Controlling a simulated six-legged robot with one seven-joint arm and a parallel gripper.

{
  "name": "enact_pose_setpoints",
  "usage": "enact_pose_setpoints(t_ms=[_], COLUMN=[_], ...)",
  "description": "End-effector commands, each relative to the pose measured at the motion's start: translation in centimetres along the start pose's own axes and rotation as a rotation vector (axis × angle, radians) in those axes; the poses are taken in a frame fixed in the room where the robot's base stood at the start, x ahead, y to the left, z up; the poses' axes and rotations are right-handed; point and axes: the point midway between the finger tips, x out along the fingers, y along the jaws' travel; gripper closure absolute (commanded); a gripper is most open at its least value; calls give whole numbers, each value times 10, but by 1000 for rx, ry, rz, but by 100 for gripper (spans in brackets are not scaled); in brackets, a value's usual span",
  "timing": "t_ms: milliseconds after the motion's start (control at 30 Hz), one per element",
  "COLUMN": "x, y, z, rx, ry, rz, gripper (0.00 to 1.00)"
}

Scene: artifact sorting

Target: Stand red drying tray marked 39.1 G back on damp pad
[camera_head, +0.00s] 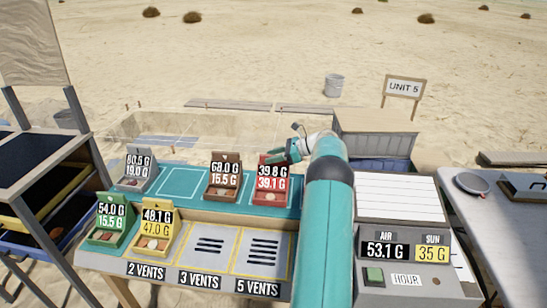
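The red tray (271,195) stands upright at the right part of the teal mat (181,184) in the back row. Its tag reads 39.8 G above 39.1 G, and a small lump lies in its front. The teal mat has pale outlined squares, and I take it for the damp pad. My gripper (279,157) is just above and behind the red tray's upper right edge, at the end of my teal arm. The fingers are small and partly overlap the tray's top, so I cannot tell whether they touch it or are closed.
A grey tray (133,184) and a brown tray (223,192) share the back row. A green tray (105,238) and a yellow tray (153,242) stand in front. The 3-vent (208,246) and 5-vent (263,251) places are empty. A panel (400,284) reads AIR 53.1 G, SUN 35 G.

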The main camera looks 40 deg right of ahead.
Motion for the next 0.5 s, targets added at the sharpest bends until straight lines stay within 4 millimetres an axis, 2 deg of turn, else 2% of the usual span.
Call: enact_pose_setpoints(t_ms=[167, 500], x=[-27, -98], y=[-1, 0], z=[-1, 0], rx=[0, 0], ry=[1, 0], rz=[-4, -3], gripper=[64, 64])
